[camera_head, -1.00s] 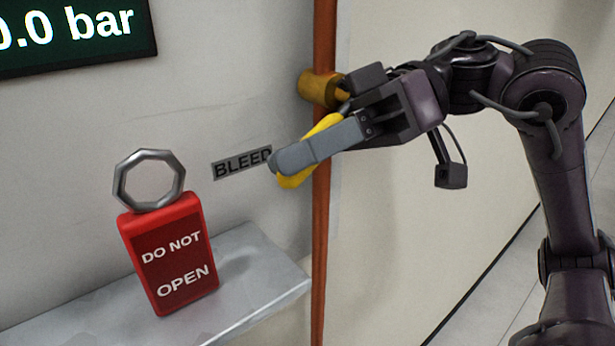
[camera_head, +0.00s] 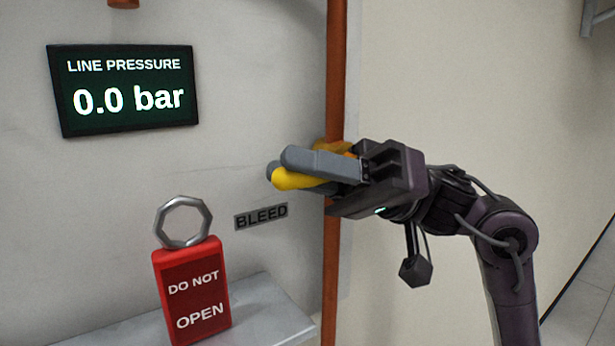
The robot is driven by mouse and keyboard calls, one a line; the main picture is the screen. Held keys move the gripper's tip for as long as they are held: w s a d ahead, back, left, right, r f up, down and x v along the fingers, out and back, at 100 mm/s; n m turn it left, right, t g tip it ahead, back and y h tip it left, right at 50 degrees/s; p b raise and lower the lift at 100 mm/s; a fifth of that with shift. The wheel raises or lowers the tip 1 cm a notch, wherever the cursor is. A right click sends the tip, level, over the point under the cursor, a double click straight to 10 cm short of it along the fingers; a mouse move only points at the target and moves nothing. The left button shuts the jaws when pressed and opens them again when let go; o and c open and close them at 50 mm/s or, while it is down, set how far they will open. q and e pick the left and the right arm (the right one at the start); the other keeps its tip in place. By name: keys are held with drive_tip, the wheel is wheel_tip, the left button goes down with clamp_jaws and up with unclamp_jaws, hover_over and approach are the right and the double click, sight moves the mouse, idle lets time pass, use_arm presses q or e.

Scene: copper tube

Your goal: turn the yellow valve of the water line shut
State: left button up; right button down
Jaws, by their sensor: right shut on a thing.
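The yellow valve handle (camera_head: 297,180) sits on the vertical copper tube (camera_head: 335,75) and points left, about level, across the pipe. My right gripper (camera_head: 281,166) is shut on the handle, with its grey fingers along it. The fingers and palm hide much of the handle and most of the brass valve body (camera_head: 333,147). My left gripper is not in view.
A red "DO NOT OPEN" lock tag (camera_head: 194,290) with a steel ring (camera_head: 183,221) stands on a grey ledge (camera_head: 268,305). A "BLEED" label (camera_head: 261,216) is on the wall. A display (camera_head: 125,90) reads line pressure 0.0 bar. The wall right of the pipe is bare.

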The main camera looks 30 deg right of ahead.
drive_tip(key=shift+d+r, duration=0.15)
drive_tip(key=shift+r, duration=0.05)
drive_tip(key=c, duration=1.5)
unclamp_jaws()
drive_tip(key=shift+c, duration=0.2)
drive_tip(key=shift+o, duration=1.4)
drive_tip(key=shift+f, duration=0.1)
drive_tip(key=b+v, duration=0.4)
drive_tip(key=v, duration=0.3)
drive_tip(key=shift+d+f, duration=0.15)
drive_tip(key=shift+d, duration=0.1)
